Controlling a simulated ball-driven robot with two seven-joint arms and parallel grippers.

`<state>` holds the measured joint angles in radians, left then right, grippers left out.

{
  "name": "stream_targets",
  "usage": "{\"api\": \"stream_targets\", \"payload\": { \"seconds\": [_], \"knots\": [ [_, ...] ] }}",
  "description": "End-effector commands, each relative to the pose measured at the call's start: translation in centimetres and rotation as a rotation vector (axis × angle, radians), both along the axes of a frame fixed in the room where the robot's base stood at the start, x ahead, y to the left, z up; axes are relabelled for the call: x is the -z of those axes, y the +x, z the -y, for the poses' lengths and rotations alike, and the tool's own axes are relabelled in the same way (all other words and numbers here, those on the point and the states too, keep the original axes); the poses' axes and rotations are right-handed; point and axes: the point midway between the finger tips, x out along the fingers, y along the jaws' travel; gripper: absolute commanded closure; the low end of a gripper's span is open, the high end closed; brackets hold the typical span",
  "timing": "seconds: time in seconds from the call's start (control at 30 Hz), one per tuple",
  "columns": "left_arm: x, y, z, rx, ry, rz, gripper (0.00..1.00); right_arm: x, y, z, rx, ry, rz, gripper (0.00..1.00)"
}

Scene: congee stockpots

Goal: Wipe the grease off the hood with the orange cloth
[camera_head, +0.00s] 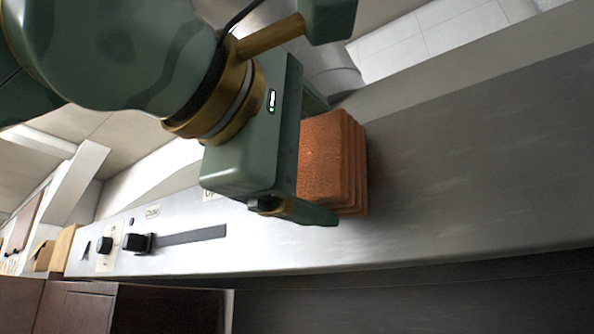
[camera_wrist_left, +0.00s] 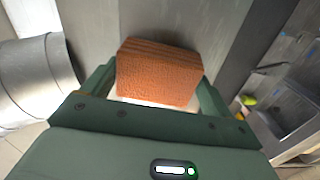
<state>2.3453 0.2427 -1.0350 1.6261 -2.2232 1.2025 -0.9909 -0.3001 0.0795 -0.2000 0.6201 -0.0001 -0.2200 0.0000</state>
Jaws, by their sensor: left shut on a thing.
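The orange cloth (camera_head: 335,165) is a thick folded pad held between the fingers of my left gripper (camera_head: 325,160). It also shows in the left wrist view (camera_wrist_left: 158,75), gripped at both sides, with its far layered edge against or very near grey metal. The hood (camera_head: 470,160) is a long brushed-metal front panel that slants across the head view. Faint pale streaks show on it; I cannot tell whether they are grease. The gripper and cloth hide part of the panel. My right gripper is not in view.
Black knobs (camera_head: 137,243) and a dark slot (camera_head: 190,236) sit on the panel's left part. A round metal duct (camera_wrist_left: 35,80) stands at the left in the left wrist view. Brown cabinets (camera_head: 130,308) are at the lower left. The panel's right part is clear.

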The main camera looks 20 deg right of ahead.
Motion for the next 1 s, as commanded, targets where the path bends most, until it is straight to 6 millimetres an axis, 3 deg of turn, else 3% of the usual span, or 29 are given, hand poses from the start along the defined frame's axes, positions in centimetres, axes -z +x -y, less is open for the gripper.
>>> {"api": "stream_targets", "payload": {
  "seconds": [0.43, 0.8, 1.0],
  "knots": [
    [0.0, 0.2, 0.6, 0.0, 0.0, 0.001, 0.32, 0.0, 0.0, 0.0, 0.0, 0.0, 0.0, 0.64],
    [0.1, -2.6, 2.5, 0.0, 0.001, 0.001, 0.32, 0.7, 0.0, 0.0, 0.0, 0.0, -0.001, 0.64],
    [0.0, -2.7, 3.0, -0.001, -0.001, -0.001, 0.32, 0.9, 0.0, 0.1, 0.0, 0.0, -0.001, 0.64]
  ]
}}
